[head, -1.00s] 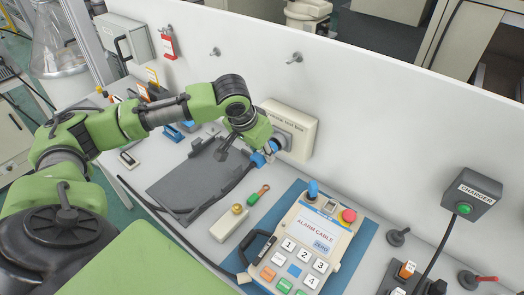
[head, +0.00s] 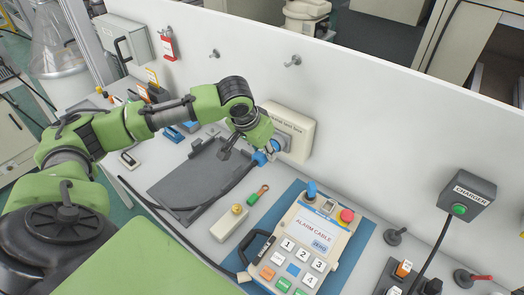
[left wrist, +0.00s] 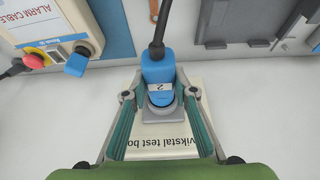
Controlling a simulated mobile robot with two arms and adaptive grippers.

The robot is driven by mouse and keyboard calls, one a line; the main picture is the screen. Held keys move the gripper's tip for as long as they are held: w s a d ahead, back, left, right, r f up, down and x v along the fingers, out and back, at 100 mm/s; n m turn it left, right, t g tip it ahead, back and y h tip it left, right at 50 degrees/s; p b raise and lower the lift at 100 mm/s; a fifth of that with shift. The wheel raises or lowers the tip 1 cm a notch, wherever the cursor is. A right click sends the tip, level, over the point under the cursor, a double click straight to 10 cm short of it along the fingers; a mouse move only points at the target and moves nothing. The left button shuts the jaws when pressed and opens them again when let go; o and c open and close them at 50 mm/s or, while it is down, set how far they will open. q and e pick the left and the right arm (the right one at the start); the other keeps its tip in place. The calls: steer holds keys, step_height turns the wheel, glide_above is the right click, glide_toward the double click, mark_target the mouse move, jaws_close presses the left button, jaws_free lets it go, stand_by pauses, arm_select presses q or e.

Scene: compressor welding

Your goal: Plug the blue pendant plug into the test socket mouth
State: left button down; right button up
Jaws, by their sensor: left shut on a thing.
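The blue pendant plug (head: 259,158) is at the test box in the head view, with its dark cable trailing left and down. In the left wrist view the plug (left wrist: 158,72) carries a label with a 2 and lines up with a grey round socket mouth (left wrist: 161,111). Its front end meets or overlaps the mouth; how deep it sits I cannot tell. My left gripper (left wrist: 160,95) is shut on the plug, one finger on each side. The cream test box (head: 300,128) is on the white wall panel. My right gripper is not in view.
The pendant (head: 312,240) lies on a blue mat, front centre. A dark grey tray (head: 190,185) is left of the plug under the cable. A green-handled tool (head: 258,194) and a cream block (head: 230,224) lie between. A charger (head: 467,194) is at right.

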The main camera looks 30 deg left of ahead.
arm_select(q)
steer(key=shift+w+p, duration=0.65)
steer(key=shift+w, duration=0.4)
steer(key=shift+p, duration=0.55)
stand_by(0.5)
steer(key=c, duration=1.6)
jaws_free()
steer(key=shift+r, duration=0.1)
steer(key=v, duration=1.2)
steer(key=shift+d, duration=0.1)
